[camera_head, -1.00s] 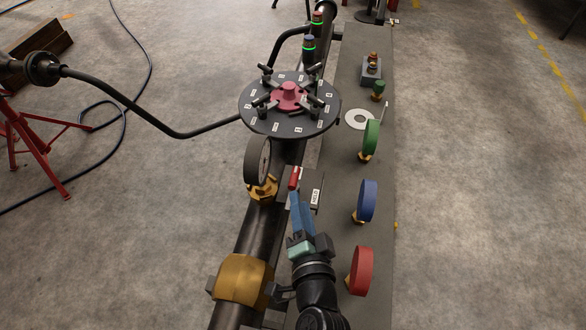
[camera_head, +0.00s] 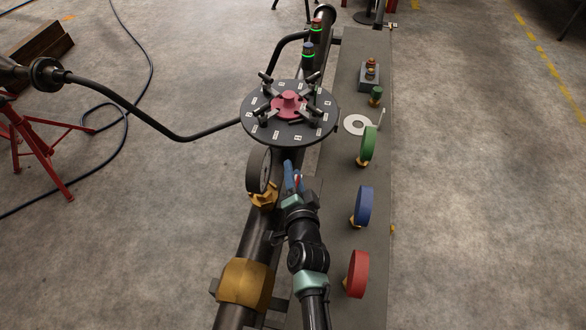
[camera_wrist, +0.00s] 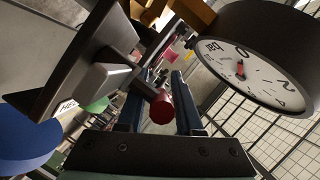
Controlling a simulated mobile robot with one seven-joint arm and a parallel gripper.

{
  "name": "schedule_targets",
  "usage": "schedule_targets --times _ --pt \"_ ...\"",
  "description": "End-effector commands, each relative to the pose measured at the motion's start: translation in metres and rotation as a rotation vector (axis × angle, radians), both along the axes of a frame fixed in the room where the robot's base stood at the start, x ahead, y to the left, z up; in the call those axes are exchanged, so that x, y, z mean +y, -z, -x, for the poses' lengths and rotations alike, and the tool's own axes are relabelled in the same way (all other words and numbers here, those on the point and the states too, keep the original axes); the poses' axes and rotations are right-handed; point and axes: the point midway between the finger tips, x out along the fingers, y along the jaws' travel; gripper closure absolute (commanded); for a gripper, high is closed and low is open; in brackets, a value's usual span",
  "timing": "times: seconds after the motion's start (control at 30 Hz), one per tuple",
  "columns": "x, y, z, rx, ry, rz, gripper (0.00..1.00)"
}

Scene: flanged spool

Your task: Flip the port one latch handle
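A red cylindrical handle grip (camera_wrist: 162,107) on a dark lever shows in the wrist view, between the two blue fingers of my gripper (camera_wrist: 163,90). The fingers stand apart, one on each side of the grip; I cannot tell whether either touches it. In the head view my gripper (camera_head: 293,180) is just right of the pressure gauge and below the round disc, with a bit of the red grip (camera_head: 297,181) showing. The lever belongs to a grey latch block (camera_wrist: 80,70) with a partly hidden label. I see no port number on it.
The dark gauge (camera_head: 259,170) stands close left of my gripper; its dial (camera_wrist: 245,68) faces the wrist camera. The black disc (camera_head: 290,139) with several clamps is just beyond. Green, blue (camera_head: 364,207) and red (camera_head: 357,274) handwheels line the right plate.

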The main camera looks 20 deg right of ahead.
Motion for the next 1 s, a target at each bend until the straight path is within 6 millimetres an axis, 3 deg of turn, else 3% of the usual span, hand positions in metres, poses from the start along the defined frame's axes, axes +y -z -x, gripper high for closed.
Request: schedule_targets --times 0.4,0.6,1.0 --pt "-0.001 0.0011 -0.0045 0.0 0.0 -0.001 0.65" --pt "-0.001 0.0011 -0.0043 0.0 0.0 0.0 1.0" --pt "-0.0007 0.0059 -0.0058 -0.003 -0.014 -0.002 1.0"
